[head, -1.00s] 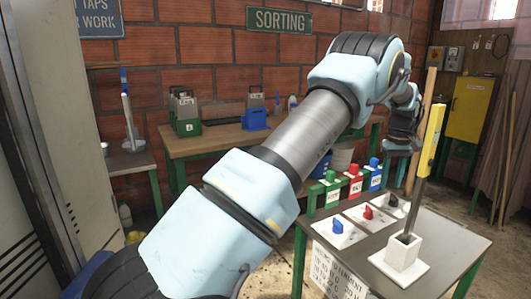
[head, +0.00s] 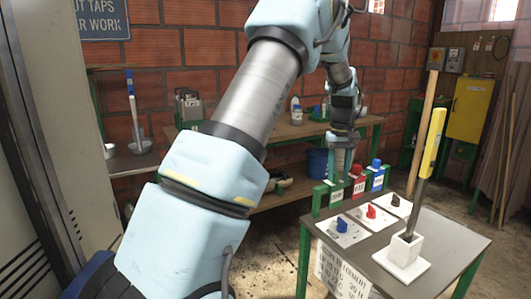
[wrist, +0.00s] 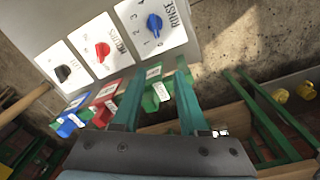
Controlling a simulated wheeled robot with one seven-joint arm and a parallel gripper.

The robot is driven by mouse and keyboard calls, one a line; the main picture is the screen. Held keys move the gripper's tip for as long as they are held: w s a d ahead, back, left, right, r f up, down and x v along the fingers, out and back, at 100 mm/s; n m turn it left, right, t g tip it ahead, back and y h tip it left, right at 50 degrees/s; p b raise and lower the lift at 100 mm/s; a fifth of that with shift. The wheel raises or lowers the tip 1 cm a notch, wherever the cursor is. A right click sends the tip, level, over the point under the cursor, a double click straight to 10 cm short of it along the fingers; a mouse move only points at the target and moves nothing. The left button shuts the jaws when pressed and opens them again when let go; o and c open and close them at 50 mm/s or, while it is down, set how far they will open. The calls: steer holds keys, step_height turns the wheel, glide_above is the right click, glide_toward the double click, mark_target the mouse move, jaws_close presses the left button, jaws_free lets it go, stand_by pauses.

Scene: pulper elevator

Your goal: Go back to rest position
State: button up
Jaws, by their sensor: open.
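My gripper (head: 341,168) hangs at the end of my arm, pointing down, in the middle of the head view. In the wrist view its two teal fingers (wrist: 159,75) are spread apart with nothing clamped between them. A green-labelled item (wrist: 155,92) shows between the fingers, and I cannot tell how far beyond them it lies. In the head view the gripper is at the back left edge of the small table (head: 455,240), and it partly covers the green item there.
A wooden bench (head: 285,130) stands behind. A tall grey cabinet (head: 70,130) is at left.

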steer(key=s+a+r+p, duration=0.1)
steer(key=s+a, duration=0.2)
steer(key=a, duration=0.5)
steer(key=s+a+r, duration=0.1)
steer(key=s+a, duration=0.2)
steer(key=a, duration=0.4)
steer(key=s+a+m+t+p, duration=0.1)
steer(key=s+a, duration=1.2)
steer(key=s, duration=0.2)
steer(key=shift+a+f, duration=0.25)
steer(key=shift+f, duration=0.2)
